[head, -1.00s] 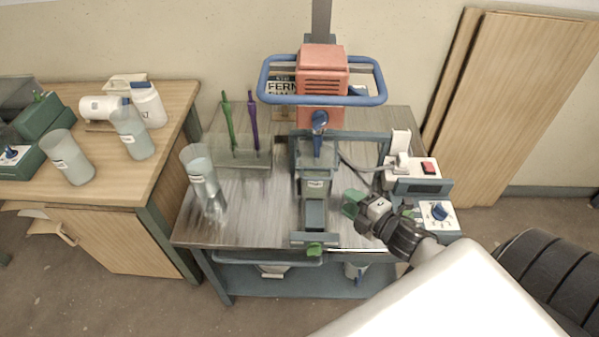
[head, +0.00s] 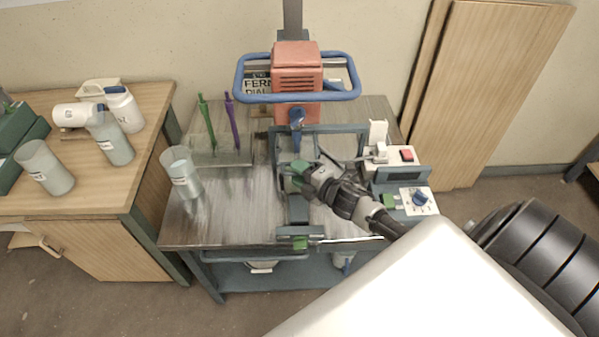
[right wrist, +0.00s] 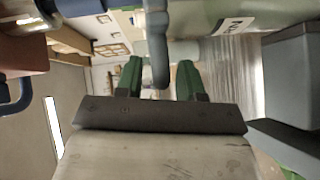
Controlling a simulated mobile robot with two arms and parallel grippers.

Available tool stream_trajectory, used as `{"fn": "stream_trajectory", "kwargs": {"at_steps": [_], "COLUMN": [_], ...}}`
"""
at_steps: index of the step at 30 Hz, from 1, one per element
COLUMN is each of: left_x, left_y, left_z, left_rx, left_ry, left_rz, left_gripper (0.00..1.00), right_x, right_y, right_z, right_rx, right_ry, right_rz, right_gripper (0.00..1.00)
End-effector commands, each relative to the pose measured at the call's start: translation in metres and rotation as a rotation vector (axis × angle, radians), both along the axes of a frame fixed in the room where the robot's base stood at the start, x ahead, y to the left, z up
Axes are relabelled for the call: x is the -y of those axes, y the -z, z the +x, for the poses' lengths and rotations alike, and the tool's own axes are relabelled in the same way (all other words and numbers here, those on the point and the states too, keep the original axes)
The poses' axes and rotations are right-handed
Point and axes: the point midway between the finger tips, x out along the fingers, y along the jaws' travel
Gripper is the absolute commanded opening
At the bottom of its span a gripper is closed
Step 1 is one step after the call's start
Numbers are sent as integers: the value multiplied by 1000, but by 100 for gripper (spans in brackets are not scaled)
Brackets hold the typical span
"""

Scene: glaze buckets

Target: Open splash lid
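The mixer's orange motor head (head: 298,70) stands over the cart, with a blue guard ring (head: 251,98) around it. Below it is a grey assembly (head: 298,210), which likely includes the splash lid; my right gripper covers much of it in the head view. My right gripper (head: 293,176) is at this assembly. In the right wrist view its green fingers (right wrist: 160,80) are apart, with a grey upright bar (right wrist: 157,45) between them. I see gaps beside the bar, so it does not look gripped. A labelled grey part (right wrist: 235,25) is close by. My left gripper is out of view.
A control box with a blue knob (head: 419,197) and a power box with a red switch (head: 406,156) are right of the mixer. A clear cup (head: 181,173) and a rack with green and purple tools (head: 222,158) are left. The cart's front left (head: 215,225) is clear.

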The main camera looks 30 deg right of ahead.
Motion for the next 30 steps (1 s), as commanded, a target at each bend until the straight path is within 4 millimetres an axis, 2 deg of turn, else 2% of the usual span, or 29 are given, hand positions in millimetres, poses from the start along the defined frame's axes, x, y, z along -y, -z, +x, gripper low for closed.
{"fn": "stream_trajectory", "kwargs": {"at_steps": [5,12,23,26,30], "left_x": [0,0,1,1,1], "left_y": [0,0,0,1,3], "left_z": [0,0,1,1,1], "left_rx": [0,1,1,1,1], "left_ry": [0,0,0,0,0], "left_rz": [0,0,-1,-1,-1], "left_gripper": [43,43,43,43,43], "right_x": [0,0,5,22,55], "right_y": [0,1,2,3,3], "right_z": [0,-1,-4,-14,-35], "right_rx": [0,-1,-3,-6,-6], "right_ry": [0,0,2,2,2], "right_rz": [0,1,0,-2,-5], "right_gripper": [37,0,0,0,0]}}
